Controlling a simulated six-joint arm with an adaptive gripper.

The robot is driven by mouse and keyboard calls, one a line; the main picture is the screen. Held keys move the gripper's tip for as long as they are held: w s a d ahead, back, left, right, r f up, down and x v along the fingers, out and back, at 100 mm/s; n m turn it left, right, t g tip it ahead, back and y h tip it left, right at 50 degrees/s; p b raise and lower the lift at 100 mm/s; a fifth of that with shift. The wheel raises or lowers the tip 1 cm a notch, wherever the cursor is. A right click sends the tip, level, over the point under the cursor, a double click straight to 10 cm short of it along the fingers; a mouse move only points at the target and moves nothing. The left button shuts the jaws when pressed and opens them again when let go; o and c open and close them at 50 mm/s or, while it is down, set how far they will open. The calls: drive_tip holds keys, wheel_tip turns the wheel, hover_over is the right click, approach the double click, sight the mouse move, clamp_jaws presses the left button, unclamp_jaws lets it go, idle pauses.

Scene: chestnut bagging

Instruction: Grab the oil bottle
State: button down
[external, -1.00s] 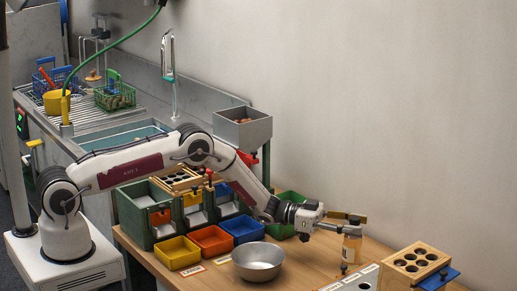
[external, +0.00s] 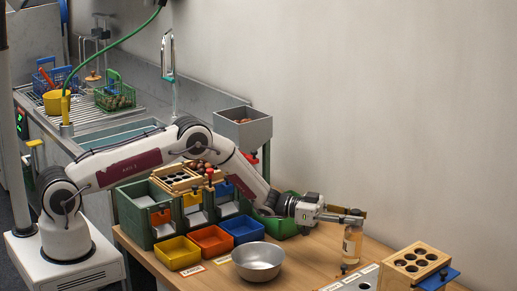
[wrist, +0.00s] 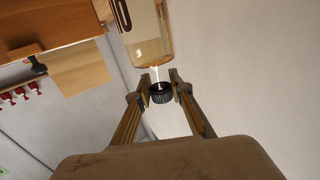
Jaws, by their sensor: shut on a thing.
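The oil bottle (external: 352,243) is clear with amber contents and a pale label. It is upright at the right of the external view, just above the wooden table. My gripper (external: 350,214) is at its top, shut on its neck or cap. In the wrist view the fingers (wrist: 161,90) close from both sides on the ribbed black cap (wrist: 161,97), and the bottle body (wrist: 148,42) extends beyond it. A label mark on the body is partly cut off by the picture edge.
A wooden block with holes (external: 420,259) stands to the right. A metal bowl (external: 258,262) and coloured bins, such as a blue one (external: 242,229), are to the left. The table between bowl and rack is clear.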

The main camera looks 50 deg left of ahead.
drive_tip(key=shift+r, duration=3.9)
